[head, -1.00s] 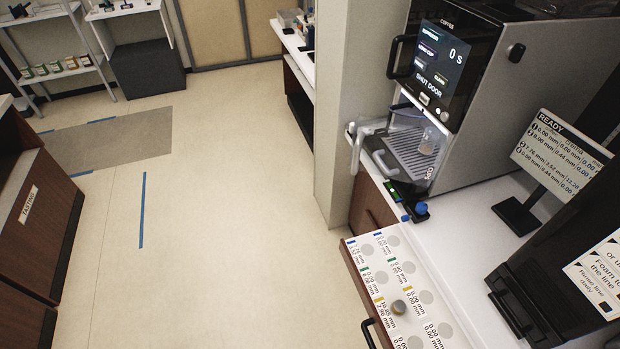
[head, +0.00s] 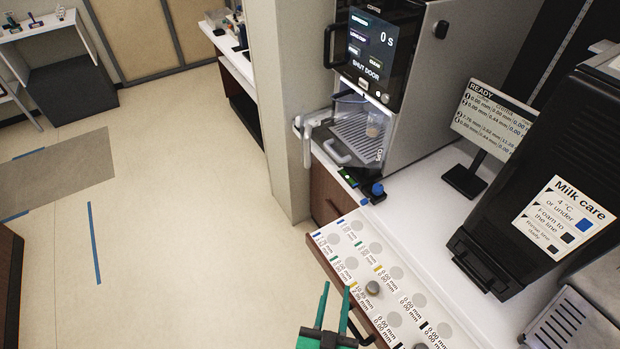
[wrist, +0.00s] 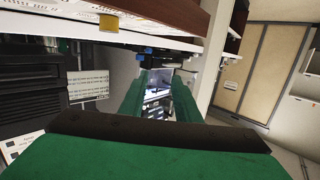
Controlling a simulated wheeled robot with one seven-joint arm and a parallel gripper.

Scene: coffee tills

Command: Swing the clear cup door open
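The clear cup door (head: 321,119) is a see-through panel at the cup bay of the coffee machine, at the top middle of the head view. A pale upright handle (head: 307,145) shows at its left; the clear panel makes its exact angle hard to tell. The machine's screen (head: 371,57) reads "SHUT DOOR". My gripper (head: 336,288) is open and empty in the head view, well below and in front of the bay. In the wrist view my gripper (wrist: 160,92) has two green fingers apart with nothing between them.
A blue-capped item (head: 377,190) stands on the white counter (head: 420,200). A readout display (head: 491,117) and a black milk unit (head: 530,170) stand right.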

